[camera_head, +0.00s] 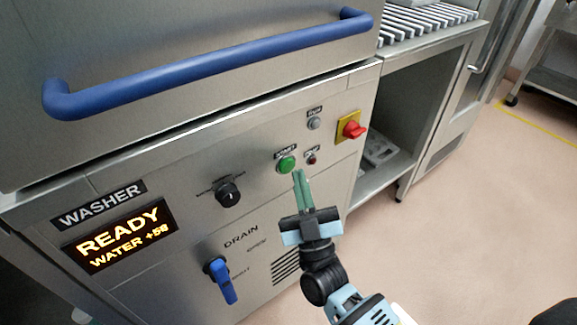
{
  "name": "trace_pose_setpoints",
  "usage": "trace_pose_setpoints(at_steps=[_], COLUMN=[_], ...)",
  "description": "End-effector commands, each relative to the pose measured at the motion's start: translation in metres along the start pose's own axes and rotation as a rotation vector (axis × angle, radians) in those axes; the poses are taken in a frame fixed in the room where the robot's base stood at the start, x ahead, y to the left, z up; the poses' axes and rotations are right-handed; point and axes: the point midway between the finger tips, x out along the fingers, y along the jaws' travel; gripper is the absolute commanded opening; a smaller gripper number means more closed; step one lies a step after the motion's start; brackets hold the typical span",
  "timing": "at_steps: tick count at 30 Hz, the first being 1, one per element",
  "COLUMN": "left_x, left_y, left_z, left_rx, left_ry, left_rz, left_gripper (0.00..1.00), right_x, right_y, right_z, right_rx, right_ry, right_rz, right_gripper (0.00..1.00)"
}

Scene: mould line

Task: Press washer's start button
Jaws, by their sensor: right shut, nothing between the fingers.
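The washer (150,165) stands in front of me, with a steel front panel. Its green round start button (286,165) sits on the panel under a START label. My right gripper (299,173) is shut and empty, with its green fingertips just below and to the right of the button. I cannot tell whether the fingertips touch the panel. The display (120,236) reads READY and WATER +58. My left gripper is out of view.
A small red button (311,160) and a grey one (314,124) are close by. A red rotary switch on yellow (350,128), a black knob (228,194) and a blue drain lever (220,279) also stick out. A blue handle (215,66) runs above. Floor at right is mostly clear.

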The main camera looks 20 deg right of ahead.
Motion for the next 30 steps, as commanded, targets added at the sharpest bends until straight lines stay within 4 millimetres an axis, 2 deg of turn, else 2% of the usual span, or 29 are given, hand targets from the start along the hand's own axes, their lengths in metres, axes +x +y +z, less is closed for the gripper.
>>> trace_pose_setpoints(at_steps=[15, 30], left_x=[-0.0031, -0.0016], left_y=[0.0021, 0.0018], left_z=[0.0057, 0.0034], left_rx=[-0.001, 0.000], left_ry=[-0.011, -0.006], left_rz=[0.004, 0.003], left_gripper=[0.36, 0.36], right_x=[-0.0002, -0.0003], right_y=[0.0001, 0.0002], right_z=[-0.0002, -0.0002], right_rx=[0.000, 0.000], right_ry=[0.000, 0.000], right_rz=[0.000, 0.000], right_gripper=[0.00, 0.00])
